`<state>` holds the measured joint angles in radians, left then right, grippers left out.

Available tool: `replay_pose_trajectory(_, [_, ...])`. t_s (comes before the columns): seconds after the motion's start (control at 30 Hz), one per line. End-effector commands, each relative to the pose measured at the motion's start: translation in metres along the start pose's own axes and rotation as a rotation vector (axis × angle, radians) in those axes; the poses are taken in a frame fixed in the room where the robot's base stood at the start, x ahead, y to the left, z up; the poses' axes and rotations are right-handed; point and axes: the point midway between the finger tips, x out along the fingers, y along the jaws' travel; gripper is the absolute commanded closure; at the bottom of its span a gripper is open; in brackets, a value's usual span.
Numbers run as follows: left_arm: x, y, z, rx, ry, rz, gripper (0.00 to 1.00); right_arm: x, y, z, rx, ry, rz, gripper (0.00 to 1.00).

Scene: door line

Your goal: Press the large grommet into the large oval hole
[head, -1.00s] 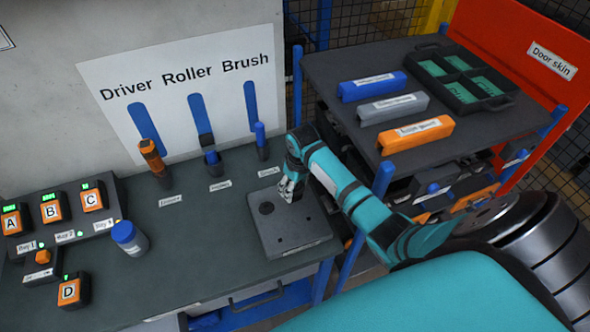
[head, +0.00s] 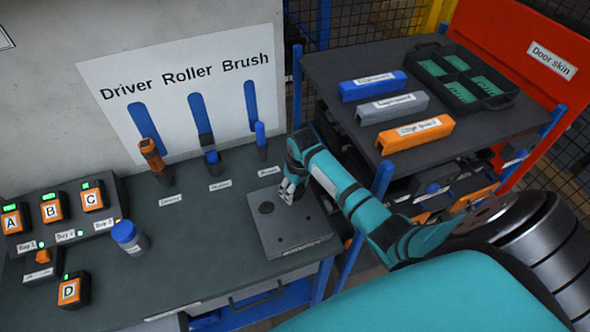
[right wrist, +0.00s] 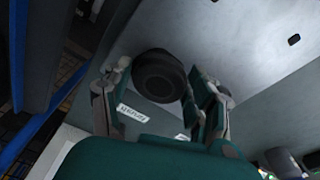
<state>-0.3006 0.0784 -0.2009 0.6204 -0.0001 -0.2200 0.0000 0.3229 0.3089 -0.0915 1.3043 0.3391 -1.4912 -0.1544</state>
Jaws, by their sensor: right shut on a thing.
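The large grommet (right wrist: 158,76) is a thick black ring between the fingertips of my right gripper (right wrist: 160,92) in the right wrist view. My right gripper is shut on it. In the head view, my right gripper (head: 289,195) points down over the far part of the grey plate (head: 295,236), and the grommet cannot be made out there. The large oval hole (head: 267,208) shows dark at the plate's far left, just left of my fingertips. The grommet is beside the hole, not in it. Its height above the plate cannot be told. My left gripper is not in view.
Driver (head: 152,156), roller (head: 212,160) and brush (head: 261,138) stand behind the plate. A blue-capped bottle (head: 128,236) and lettered boxes (head: 53,207) are at left. A dark cart (head: 345,116) with coloured guards stands close on the right.

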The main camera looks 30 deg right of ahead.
Motion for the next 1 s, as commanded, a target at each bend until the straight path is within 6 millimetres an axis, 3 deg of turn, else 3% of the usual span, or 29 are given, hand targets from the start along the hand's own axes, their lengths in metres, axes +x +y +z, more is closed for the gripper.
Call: replay_pose_trajectory(1.0, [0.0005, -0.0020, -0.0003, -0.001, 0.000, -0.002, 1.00, 0.0069, -0.0003, 0.0012, 0.000, 0.000, -0.001, 0.81])
